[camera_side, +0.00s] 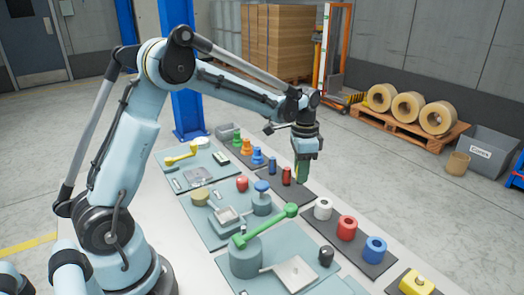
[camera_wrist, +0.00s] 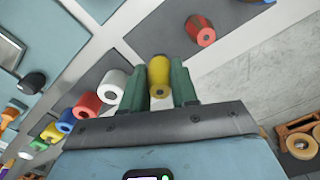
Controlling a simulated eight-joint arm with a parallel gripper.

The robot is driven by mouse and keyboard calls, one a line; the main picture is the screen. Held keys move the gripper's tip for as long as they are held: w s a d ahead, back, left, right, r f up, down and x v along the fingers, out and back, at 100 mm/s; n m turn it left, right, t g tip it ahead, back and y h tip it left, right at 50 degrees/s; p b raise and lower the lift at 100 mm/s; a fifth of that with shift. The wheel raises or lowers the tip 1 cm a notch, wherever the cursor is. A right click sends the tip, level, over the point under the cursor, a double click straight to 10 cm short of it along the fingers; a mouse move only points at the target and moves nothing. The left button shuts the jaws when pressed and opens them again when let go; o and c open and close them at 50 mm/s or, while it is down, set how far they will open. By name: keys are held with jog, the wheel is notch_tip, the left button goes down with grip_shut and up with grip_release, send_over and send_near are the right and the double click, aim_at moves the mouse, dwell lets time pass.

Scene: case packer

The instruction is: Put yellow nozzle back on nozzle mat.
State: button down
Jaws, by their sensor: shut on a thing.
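The yellow nozzle (camera_wrist: 159,72) is a small cylinder with a hole in its end, held between the green fingers of my gripper (camera_wrist: 171,88) in the wrist view. In the side view my gripper (camera_side: 302,174) points down over the front part of a dark mat, apparently the nozzle mat (camera_side: 312,194); the fingers hide the yellow nozzle there. A dark blue nozzle (camera_side: 271,163) and a red nozzle (camera_side: 286,175) stand on this mat behind my gripper. The red nozzle also shows in the wrist view (camera_wrist: 202,31). I cannot tell how high the yellow nozzle is above the mat.
White (camera_side: 323,208), red (camera_side: 347,228) and blue (camera_side: 375,249) rolls stand on another dark mat in front. A green-handled lever (camera_side: 268,224) rises left of my gripper. Green, orange and blue stepped pieces (camera_side: 247,146) stand behind. The mat's front end looks bare.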

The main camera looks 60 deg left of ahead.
jog(key=shift+a+f, duration=0.15)
jog(key=shift+f, duration=1.95)
jog(key=shift+f, duration=0.1)
jog(key=c, duration=0.9)
grip_release()
jog(key=shift+o, duration=0.2)
